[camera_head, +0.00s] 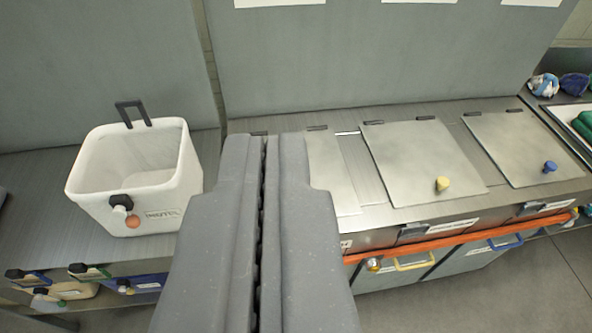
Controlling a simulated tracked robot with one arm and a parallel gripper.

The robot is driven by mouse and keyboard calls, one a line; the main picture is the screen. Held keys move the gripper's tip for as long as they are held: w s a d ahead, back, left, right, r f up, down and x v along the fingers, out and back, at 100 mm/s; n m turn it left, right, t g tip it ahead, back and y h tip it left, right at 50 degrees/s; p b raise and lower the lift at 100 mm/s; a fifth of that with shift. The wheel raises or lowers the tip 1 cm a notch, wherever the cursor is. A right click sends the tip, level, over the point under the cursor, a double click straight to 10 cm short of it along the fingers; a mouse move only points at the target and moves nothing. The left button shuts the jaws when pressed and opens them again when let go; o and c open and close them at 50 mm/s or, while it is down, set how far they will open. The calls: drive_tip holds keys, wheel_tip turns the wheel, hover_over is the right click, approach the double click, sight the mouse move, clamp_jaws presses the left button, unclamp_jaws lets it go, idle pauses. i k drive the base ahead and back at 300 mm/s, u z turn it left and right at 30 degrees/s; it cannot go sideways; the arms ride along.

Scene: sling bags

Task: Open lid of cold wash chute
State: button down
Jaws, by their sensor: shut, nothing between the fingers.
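Metal lids lie flat and shut on a steel counter. One lid (420,160) has a yellow knob (442,184). The lid to its right (520,145) has a blue knob (550,167). Another lid (330,175) is partly hidden behind my gripper, and its knob is not visible. I cannot read which one is the cold wash chute. My gripper (262,140) is shut and empty in the middle of the picture, left of the yellow-knobbed lid.
A white open bin (135,185) with a black handle stands on the counter at left. An orange rail (450,240) runs along the front edge above bins with yellow and blue handles. Folded cloths lie at far right. A grey wall panel (390,55) stands behind.

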sight(527, 155)
drive_tip(key=u, duration=0.9)
drive_tip(key=k, duration=1.25)
drive_tip(key=z, duration=0.7)
drive_tip(key=i, duration=1)
drive_tip(key=z, duration=1.2)
